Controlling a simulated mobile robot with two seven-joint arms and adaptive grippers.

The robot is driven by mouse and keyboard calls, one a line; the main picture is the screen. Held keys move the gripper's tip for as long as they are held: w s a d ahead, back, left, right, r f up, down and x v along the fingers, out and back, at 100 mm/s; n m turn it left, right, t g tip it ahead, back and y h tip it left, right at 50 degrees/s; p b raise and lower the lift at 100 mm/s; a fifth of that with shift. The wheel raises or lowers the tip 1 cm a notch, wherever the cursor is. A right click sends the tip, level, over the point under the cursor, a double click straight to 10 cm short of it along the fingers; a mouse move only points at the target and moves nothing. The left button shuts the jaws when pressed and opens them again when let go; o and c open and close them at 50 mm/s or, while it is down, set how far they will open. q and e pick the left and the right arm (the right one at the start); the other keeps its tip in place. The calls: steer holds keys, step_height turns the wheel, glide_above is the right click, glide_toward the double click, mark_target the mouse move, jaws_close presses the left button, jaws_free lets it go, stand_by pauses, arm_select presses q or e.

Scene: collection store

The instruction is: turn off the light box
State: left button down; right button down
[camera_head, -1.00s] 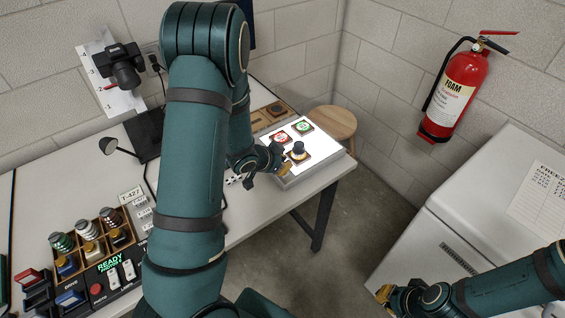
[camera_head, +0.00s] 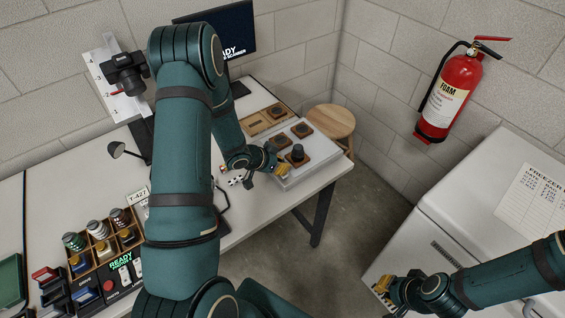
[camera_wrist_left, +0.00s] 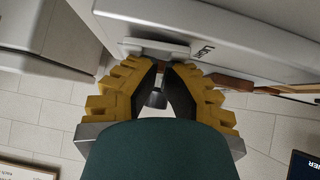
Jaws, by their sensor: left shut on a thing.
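The light box (camera_head: 322,157) stands at the right end of the table, its top grey and unlit. Three dark pieces on brown square mounts lie on it. My left gripper (camera_head: 281,169) is at the box's near left edge. In the left wrist view, my left gripper (camera_wrist_left: 160,68) has its fingertips together at a small pale fitting (camera_wrist_left: 150,47) on the box's side. It is shut on what looks like a switch there, mostly hidden by the fingers. My right gripper (camera_head: 383,287) is over the white freezer's near side, away from the box; its jaw opening is unclear.
A wooden tray (camera_head: 262,122) lies behind the box, near a monitor (camera_head: 228,38). A round stool (camera_head: 332,122) stands beyond the table end. Racks of jars and a control panel (camera_head: 121,277) fill the left. A freezer (camera_head: 470,195) and a wall-hung extinguisher (camera_head: 450,92) are right.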

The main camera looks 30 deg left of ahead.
arm_select(q)
steer(key=shift+s+a+f, duration=0.1)
steer(key=shift+s+f, duration=0.1)
steer(key=shift+f, duration=0.15)
